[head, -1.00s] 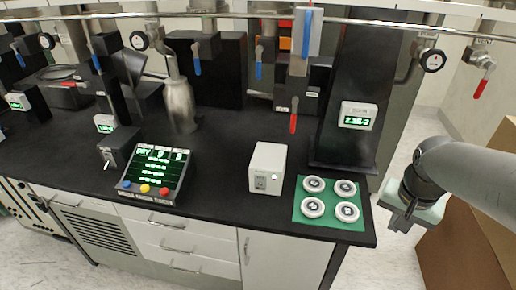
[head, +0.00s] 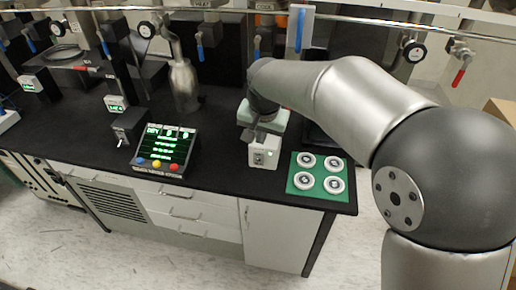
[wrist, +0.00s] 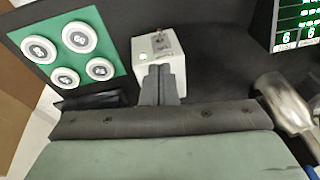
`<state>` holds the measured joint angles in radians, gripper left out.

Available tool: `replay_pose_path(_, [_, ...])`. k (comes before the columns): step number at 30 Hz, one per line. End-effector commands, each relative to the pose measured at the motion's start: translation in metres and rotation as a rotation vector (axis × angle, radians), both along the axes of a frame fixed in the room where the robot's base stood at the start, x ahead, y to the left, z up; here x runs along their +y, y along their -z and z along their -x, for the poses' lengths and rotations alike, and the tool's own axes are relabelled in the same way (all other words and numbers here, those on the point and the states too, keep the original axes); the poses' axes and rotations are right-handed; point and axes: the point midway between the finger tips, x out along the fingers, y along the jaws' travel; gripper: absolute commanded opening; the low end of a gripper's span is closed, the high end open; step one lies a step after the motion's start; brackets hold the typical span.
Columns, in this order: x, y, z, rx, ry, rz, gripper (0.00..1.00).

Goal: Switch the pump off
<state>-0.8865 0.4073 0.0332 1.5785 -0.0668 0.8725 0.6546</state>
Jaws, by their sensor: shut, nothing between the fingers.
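A small white box (head: 264,154) stands on the black bench. Its front has a grey switch plate (head: 259,158) and a lit green lamp (head: 273,153). I cannot read its label, so I cannot confirm it is the pump's switch. My gripper (head: 254,137) is shut and empty, above and in front of the box, and hides part of its top. In the wrist view my closed fingertips (wrist: 160,72) overlap the white box (wrist: 145,47), with the switch plate (wrist: 162,42) just beyond them. I cannot tell whether they touch.
A green mat (head: 319,193) with several round white weights lies right of the box. A display panel (head: 163,150) with coloured buttons and a dark box with a small lever (head: 130,126) stand to the left. A steel flask (head: 184,86) and valve pipes are behind.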

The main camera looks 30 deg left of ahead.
Motion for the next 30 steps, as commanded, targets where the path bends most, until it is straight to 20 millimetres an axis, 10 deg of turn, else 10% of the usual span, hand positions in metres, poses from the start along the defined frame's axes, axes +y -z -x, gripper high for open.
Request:
replay_pose_path(16, [0.016, 0.081, -0.017, 0.002, 0.000, 0.004, 0.00])
replay_pose_path(30, [0.019, 0.093, -0.020, 0.000, 0.000, 0.001, 0.00])
